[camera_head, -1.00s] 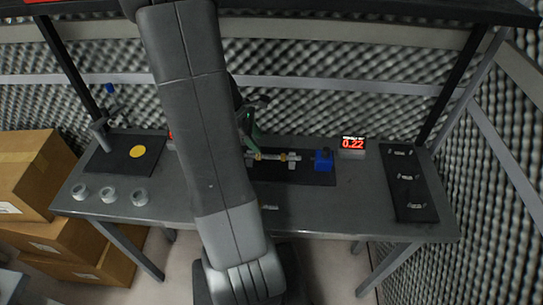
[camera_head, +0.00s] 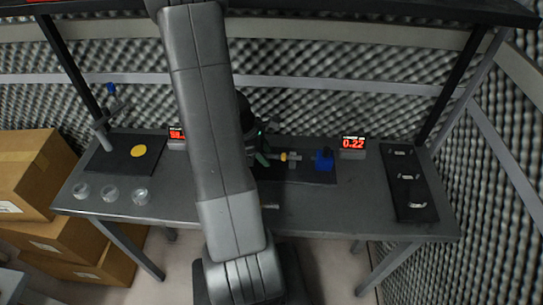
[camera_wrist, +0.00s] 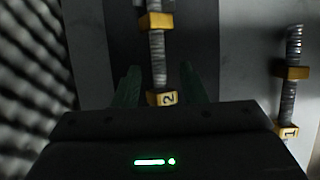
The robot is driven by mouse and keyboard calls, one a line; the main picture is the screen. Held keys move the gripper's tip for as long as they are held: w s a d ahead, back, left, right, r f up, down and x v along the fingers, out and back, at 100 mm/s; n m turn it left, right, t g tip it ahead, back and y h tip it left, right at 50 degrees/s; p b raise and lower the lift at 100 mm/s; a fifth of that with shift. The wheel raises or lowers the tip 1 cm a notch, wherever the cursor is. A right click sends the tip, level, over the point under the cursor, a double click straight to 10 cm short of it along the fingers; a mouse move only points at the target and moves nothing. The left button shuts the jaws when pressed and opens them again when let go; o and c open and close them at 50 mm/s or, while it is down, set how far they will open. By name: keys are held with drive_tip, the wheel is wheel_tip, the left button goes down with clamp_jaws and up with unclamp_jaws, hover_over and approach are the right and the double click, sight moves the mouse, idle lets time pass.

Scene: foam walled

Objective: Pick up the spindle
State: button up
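A metal spindle (camera_wrist: 157,52) with gold collars, one marked 2, runs lengthwise between the fingers in the wrist view. Part of it (camera_head: 284,157) shows in the head view on the dark mat at the middle of the bench, the rest hidden by my arm. My gripper (camera_wrist: 160,84) is open, with a green finger on each side of the spindle and visible gaps to it. In the head view my gripper (camera_head: 262,152) is partly hidden behind my arm. I cannot tell how far above the spindle the fingers are.
A second rod (camera_wrist: 291,78) with gold collars, one marked 1, lies to the right in the wrist view. A blue block (camera_head: 324,160) and red display (camera_head: 352,143) stand right of the spindle. Clear round pieces (camera_head: 109,194) sit front left. A dark panel (camera_head: 409,185) lies right.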

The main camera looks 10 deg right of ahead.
clamp_jaws()
